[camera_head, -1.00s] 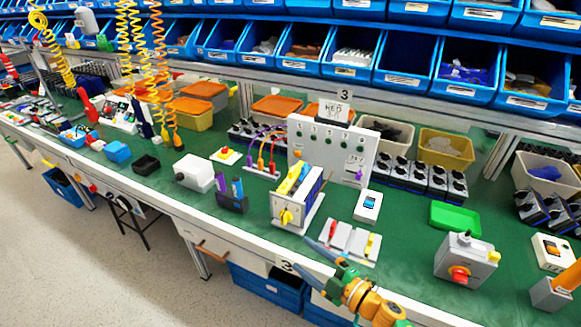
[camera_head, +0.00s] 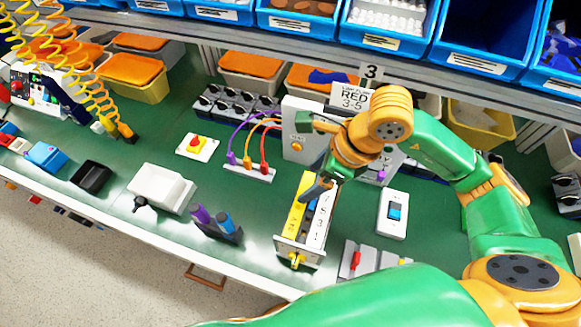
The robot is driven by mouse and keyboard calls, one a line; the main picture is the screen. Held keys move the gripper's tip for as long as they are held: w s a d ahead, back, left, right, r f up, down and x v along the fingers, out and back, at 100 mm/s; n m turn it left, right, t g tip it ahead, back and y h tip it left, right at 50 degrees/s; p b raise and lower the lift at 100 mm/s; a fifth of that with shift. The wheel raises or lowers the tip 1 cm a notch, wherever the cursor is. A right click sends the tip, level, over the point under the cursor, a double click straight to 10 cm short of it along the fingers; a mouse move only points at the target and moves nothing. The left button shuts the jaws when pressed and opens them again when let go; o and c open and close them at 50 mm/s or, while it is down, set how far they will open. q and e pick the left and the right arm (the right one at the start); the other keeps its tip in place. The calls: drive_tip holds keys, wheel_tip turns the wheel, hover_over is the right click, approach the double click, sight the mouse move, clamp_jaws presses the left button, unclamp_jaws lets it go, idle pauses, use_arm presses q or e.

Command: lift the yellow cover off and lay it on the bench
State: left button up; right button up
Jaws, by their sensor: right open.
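The yellow cover (camera_head: 293,221) is a long yellow strip along the left part of the top of the switch box (camera_head: 318,232). The box is whitish, with black markings on its right side and a yellow knob (camera_head: 296,260) on its front. My right gripper (camera_head: 318,190) reaches down from the upper right, open, with its dark fingers over the far part of the box. The fingers hide part of the box top. I cannot tell whether they touch the cover. My left gripper is not in view.
A white panel (camera_head: 296,110) with a RED 3-5 card (camera_head: 355,99) stands behind. A purple and blue pair of plugs (camera_head: 216,222) is to the left, a white unit with a blue switch (camera_head: 393,213) to the right.

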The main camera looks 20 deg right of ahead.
sight(304, 206)
drive_tip(key=shift+s+a+f, duration=0.1)
drive_tip(key=shift+s+f, duration=0.05)
drive_tip(key=shift+f, duration=0.2)
drive_tip(key=shift+s+a+f+p, duration=0.2)
drive_tip(key=shift+s+f+p, duration=0.1)
drive_tip(key=shift+f+p, duration=0.25)
drive_tip(key=shift+s+a+f+p, duration=0.15)
drive_tip(key=shift+s+f+p, duration=0.15)
drive_tip(key=shift+f+p, duration=0.25)
drive_tip(key=x, duration=0.2)
drive_tip(key=shift+w+f, duration=0.1)
drive_tip(key=shift+f, duration=0.35)
drive_tip(key=shift+w+a+f, duration=0.1)
drive_tip(key=shift+w+f, duration=0.25)
drive_tip(key=shift+w, duration=0.05)
drive_tip(key=shift+s, duration=0.1)
clamp_jaws()
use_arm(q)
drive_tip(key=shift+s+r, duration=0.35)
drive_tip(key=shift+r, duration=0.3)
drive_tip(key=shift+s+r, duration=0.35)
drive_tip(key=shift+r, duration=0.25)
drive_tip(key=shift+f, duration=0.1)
use_arm(e)
drive_tip(key=shift+r, duration=0.15)
